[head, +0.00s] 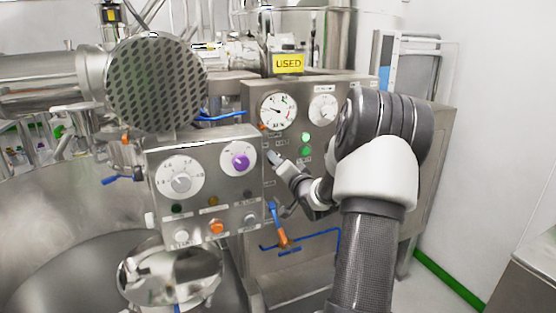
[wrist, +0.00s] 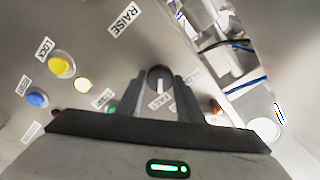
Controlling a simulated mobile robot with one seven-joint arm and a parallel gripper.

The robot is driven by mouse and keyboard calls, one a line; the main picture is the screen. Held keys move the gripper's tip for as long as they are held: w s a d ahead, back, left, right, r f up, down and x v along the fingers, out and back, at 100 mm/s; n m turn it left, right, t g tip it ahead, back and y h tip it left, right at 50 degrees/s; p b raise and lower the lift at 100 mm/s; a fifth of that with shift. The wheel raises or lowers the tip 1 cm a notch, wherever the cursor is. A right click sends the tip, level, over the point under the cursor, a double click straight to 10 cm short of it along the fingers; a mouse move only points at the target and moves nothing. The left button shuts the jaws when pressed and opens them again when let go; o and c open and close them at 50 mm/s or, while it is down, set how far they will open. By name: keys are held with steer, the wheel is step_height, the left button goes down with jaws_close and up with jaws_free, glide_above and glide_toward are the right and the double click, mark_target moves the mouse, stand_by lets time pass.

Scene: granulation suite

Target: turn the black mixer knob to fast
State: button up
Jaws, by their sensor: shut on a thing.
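The black mixer knob (wrist: 159,76) is a dark round knob with a white pointer line, on the grey metal panel. In the wrist view the line runs roughly up and down. My gripper (wrist: 161,92) is shut on the knob, one finger on each side. A small label below the knob is partly covered, and the labels near the fingers are too blurred to read surely. In the head view my gripper (head: 274,158) meets the panel beside the smaller control box, and it hides the knob there.
A control box (head: 221,196) with a white dial, a purple knob (head: 240,160) and several buttons stands close left of my gripper. A blue-and-orange valve handle (head: 279,228) hangs below. The wrist view shows yellow (wrist: 61,65) and blue (wrist: 37,99) buttons.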

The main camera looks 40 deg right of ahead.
steer(key=shift+f+m, duration=0.1)
steer(key=shift+m, duration=0.5)
steer(key=o, duration=1.1)
steer(key=shift+c, duration=0.2)
steer(key=v, duration=1.7)
steer(key=shift+s, duration=0.25)
steer(key=shift+w, duration=0.1)
